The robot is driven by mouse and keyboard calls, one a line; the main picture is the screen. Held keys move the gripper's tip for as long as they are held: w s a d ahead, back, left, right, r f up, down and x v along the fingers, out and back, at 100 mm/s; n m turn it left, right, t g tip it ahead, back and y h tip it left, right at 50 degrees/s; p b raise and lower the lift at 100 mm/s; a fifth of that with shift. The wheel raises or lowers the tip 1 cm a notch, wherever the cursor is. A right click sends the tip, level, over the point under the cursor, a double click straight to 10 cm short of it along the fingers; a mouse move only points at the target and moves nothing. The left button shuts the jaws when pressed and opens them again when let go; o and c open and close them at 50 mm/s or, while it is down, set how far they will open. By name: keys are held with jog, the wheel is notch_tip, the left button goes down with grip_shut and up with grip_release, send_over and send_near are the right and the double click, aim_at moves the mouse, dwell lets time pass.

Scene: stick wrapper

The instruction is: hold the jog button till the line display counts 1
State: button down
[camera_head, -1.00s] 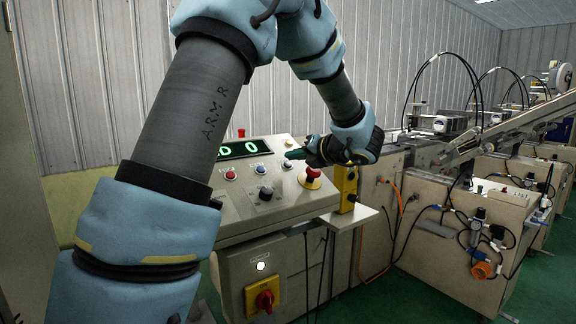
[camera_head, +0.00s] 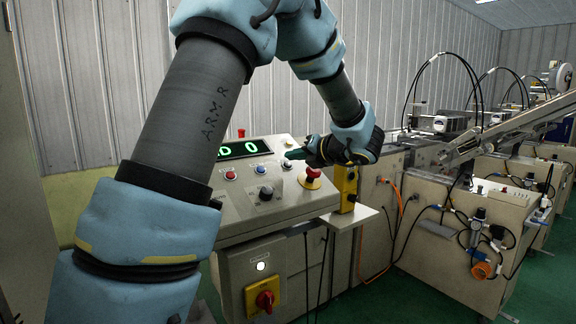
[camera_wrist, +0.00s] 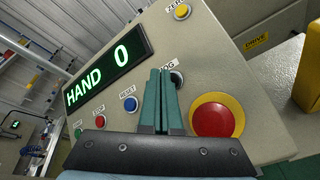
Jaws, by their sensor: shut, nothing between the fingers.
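The line display (camera_wrist: 108,69) reads "HAND 0" in green in the wrist view, and its 0 also shows in the head view (camera_head: 243,149). The dark jog button (camera_wrist: 177,79) sits below a label ending in "OG", partly hidden behind my fingers. My gripper (camera_wrist: 162,72) is shut and empty, its two green fingers side by side and pointing at the panel. In the head view my gripper (camera_head: 289,155) is over the panel's upper right, close to the jog button. I cannot tell whether the fingertips touch the button.
A red emergency stop (camera_wrist: 217,117) on a yellow base is right beside my fingers. A blue reset button (camera_wrist: 130,104), a red stop button (camera_wrist: 100,122) and a yellow zero button (camera_wrist: 182,11) are nearby. A black knob (camera_head: 266,193) is lower on the panel.

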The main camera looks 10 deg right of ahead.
jog(key=shift+f, duration=0.15)
jog(key=shift+w+f, duration=0.2)
jog(key=shift+f, duration=0.05)
jog(key=shift+w+a+f, duration=0.15)
jog(key=shift+f, duration=0.2)
dwell(1.8)
jog(key=shift+r, duration=0.15)
dwell(3.3)
jog(key=shift+s+r+p, duration=0.35)
jog(key=shift+r+p, duration=0.25)
jog(key=shift+r, duration=0.05)
jog(key=r+p, duration=0.1)
jog(key=s+d+r+p, duration=0.1)
jog(key=r, duration=0.1)
jog(key=s+r+p, duration=0.1)
jog(key=p, duration=0.1)
jog(key=shift+d+r, duration=0.15)
jog(key=shift+r, duration=0.05)
